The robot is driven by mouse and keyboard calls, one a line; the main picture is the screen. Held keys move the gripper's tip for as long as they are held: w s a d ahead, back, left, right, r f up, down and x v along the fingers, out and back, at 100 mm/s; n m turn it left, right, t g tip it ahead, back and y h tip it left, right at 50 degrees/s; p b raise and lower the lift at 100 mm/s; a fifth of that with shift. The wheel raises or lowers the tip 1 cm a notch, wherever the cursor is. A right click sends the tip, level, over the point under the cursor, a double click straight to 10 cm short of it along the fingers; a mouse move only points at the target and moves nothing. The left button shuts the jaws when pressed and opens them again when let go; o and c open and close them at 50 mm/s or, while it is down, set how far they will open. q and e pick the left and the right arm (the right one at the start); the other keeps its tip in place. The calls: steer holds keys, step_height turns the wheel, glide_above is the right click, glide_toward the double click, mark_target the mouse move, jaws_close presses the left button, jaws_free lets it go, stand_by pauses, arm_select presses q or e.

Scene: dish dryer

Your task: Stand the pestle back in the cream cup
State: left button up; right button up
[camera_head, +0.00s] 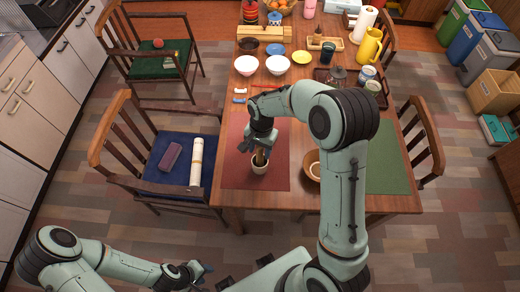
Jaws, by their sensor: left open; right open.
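The cream cup (259,168) stands on the dark red mat (272,182) near the front of the table. The brown wooden pestle (259,158) stands in the cup, with its upper end close under my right gripper. My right gripper (257,150) is open, just above the cup and around or beside the pestle's upper end; I cannot tell whether they touch. Part of the pestle is hidden by the gripper and by the cup. My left gripper (203,273) is open and empty, low at the front left, off the table.
A wooden bowl (313,166) stands right of the mat, partly behind my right arm. A green mat (387,165) lies farther right. White bowls (277,64), a yellow pitcher (369,47) and other dishes fill the table's back. A chair with a blue cushion (158,180) stands left.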

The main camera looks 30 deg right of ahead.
steer(key=r, duration=1.1)
steer(key=shift+w+d+r+p, duration=0.15)
steer(key=shift+w+d+p, duration=0.15)
steer(key=shift+p, duration=0.1)
steer(key=shift+s, duration=0.1)
